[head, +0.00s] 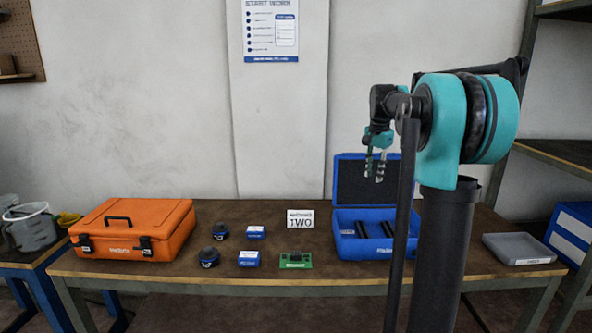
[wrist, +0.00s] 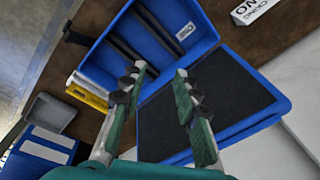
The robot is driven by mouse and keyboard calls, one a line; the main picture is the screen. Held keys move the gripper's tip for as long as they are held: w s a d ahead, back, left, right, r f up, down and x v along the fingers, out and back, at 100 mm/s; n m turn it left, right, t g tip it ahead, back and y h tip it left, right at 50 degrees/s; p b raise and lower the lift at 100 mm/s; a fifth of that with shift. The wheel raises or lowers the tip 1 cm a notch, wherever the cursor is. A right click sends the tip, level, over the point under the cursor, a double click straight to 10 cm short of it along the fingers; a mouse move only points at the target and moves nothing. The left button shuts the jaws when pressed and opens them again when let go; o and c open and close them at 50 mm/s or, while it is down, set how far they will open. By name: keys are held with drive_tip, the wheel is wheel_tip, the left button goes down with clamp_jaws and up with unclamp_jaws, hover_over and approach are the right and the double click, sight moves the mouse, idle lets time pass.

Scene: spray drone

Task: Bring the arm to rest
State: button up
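My gripper (head: 375,166) hangs in the air above the table, in front of the raised lid of the blue case in the head view. In the wrist view my gripper (wrist: 160,92) shows its two fingers well apart with nothing between them. The open blue case (head: 345,222) stands on the table below it, with dark bars (head: 361,229) inside. The case also shows in the wrist view (wrist: 98,62). My arm's column and links hide the right part of the case in the head view.
The table (head: 230,272) carries a closed orange case (head: 133,229), dark blue round parts (head: 220,231), small blue boxes (head: 249,258), a green board (head: 296,260), a sign (head: 300,218) and a grey tray (head: 518,248). A yellow item (wrist: 87,92) lies beside the blue case. Shelving (head: 558,152) stands at the right.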

drive_tip(key=s+a+f+n+t, duration=0.1)
drive_tip(key=s+a+f+n, duration=0.1)
drive_tip(key=s+f, duration=0.7)
drive_tip(key=s+a+f+n+t, duration=0.1)
drive_tip(key=s+a+f+n, duration=0.2)
drive_tip(key=s+f, duration=0.6)
drive_tip(key=s+a+f+n, duration=0.2)
drive_tip(key=s+f+n, duration=0.4)
drive_tip(key=s, duration=0.9)
wheel_tip(320, 180, down, 4)
drive_tip(key=shift+a+r+t, duration=0.1)
drive_tip(key=shift+a+t, duration=0.1)
drive_tip(key=shift+t, duration=0.2)
